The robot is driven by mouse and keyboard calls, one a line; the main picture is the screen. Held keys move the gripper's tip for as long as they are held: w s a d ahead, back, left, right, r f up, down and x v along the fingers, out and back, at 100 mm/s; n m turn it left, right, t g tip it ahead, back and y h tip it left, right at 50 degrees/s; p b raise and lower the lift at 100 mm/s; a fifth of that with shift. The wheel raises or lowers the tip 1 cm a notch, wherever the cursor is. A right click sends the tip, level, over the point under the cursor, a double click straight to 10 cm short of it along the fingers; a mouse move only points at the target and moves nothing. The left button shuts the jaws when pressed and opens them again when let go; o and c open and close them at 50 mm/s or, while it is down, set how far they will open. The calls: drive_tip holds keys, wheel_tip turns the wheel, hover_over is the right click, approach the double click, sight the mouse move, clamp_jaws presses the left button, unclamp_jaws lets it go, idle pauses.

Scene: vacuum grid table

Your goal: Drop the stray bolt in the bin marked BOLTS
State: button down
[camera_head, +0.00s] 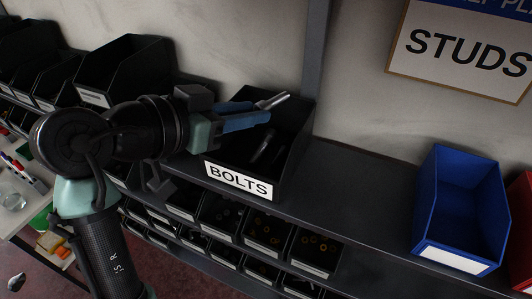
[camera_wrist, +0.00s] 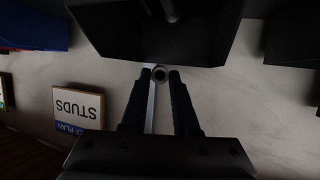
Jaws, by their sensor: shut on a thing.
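My gripper (camera_head: 268,108) is shut on a metallic bolt (camera_head: 273,100) in the head view. The bolt sticks out past the blue-grey fingers, over the black bin marked BOLTS (camera_head: 238,181). The bolt's round end (camera_wrist: 160,74) shows between the fingertips in the wrist view (camera_wrist: 160,84). The bin's dark wall (camera_wrist: 155,45) is just beyond it there. Inside the bin, some dark elongated pieces (camera_head: 266,148) show below the fingers. Part of the bin's back and left side is hidden by my gripper.
A blue bin (camera_head: 461,215) stands on the shelf (camera_head: 345,199) to the right, with a red bin (camera_head: 521,222) at the edge. Black bins (camera_head: 129,73) stand at the left. A STUDS sign (camera_head: 465,51) is on the wall. Smaller trays (camera_head: 266,232) sit below. The shelf between BOLTS and blue is clear.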

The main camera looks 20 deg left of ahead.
drive_tip(key=shift+s+a+f, duration=0.1)
drive_tip(key=shift+s+f, duration=0.1)
drive_tip(key=shift+s, duration=0.05)
drive_tip(key=c, duration=0.6)
unclamp_jaws()
drive_tip(key=shift+w, duration=0.15)
drive_tip(key=b+v, duration=0.4)
drive_tip(key=v, duration=0.9)
drive_tip(key=shift+f+b, duration=0.1)
drive_tip(key=shift+b, duration=0.2)
